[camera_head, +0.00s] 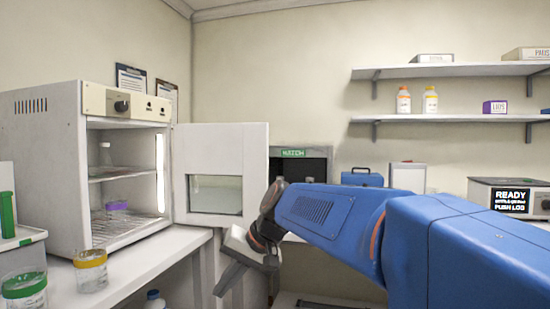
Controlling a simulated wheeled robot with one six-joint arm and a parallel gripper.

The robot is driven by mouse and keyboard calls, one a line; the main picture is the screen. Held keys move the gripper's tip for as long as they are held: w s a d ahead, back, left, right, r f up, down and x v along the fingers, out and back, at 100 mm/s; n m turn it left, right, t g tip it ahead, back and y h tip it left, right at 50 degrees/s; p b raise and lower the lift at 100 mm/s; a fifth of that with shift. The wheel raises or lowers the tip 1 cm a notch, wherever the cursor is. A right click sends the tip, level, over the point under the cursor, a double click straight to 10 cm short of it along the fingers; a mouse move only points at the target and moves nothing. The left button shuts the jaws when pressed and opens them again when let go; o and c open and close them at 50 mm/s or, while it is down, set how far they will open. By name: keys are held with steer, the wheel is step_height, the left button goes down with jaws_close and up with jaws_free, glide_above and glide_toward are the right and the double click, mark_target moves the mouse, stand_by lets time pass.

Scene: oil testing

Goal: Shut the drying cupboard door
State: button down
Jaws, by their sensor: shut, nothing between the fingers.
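The drying cupboard (45,150) is a white box with a control panel and knob on top, standing on the left bench. Its door (222,140), white with a small window, is hinged at the right side of the opening and stands wide open. Wire shelves show inside, with glassware on the upper one and a purple-capped container (117,209) on the lower one. My gripper (222,290) is at the lower middle, below the door's lower right part, pointing down and left. It is shut and empty. Whether it touches the door cannot be told.
A yellow-lidded jar (91,270) and a green-lidded jar (25,291) stand on the bench (150,262) before the cupboard. A dark open unit (300,165) is behind the door. Wall shelves (450,71) hold bottles at the right. A device with a READY display (512,198) stands far right.

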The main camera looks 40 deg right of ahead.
steer(key=w+d+r+m+t+y, duration=0.1)
steer(key=w+d+r+m+t, duration=0.1)
steer(key=w+d+r, duration=0.6)
steer(key=w+d+r+m+t+y, duration=0.1)
steer(key=w+d+r+m+t, duration=0.15)
steer(key=d+r, duration=0.5)
steer(key=w+d+r+m+t+y, duration=0.1)
steer(key=w+d+r+t, duration=0.2)
steer(key=w+d+r, duration=0.55)
steer(key=s+d+r+m+t, duration=0.1)
steer(key=d+r+t, duration=0.1)
steer(key=d, duration=0.6)
steer(key=s+d+r+m+t, duration=0.1)
steer(key=s+d+r, duration=0.1)
steer(key=d, duration=0.7)
steer(key=w+a, duration=0.6)
steer(key=a, duration=0.1)
steer(key=shift+w+r, duration=0.15)
steer(key=shift+w, duration=0.15)
steer(key=shift+a, duration=0.15)
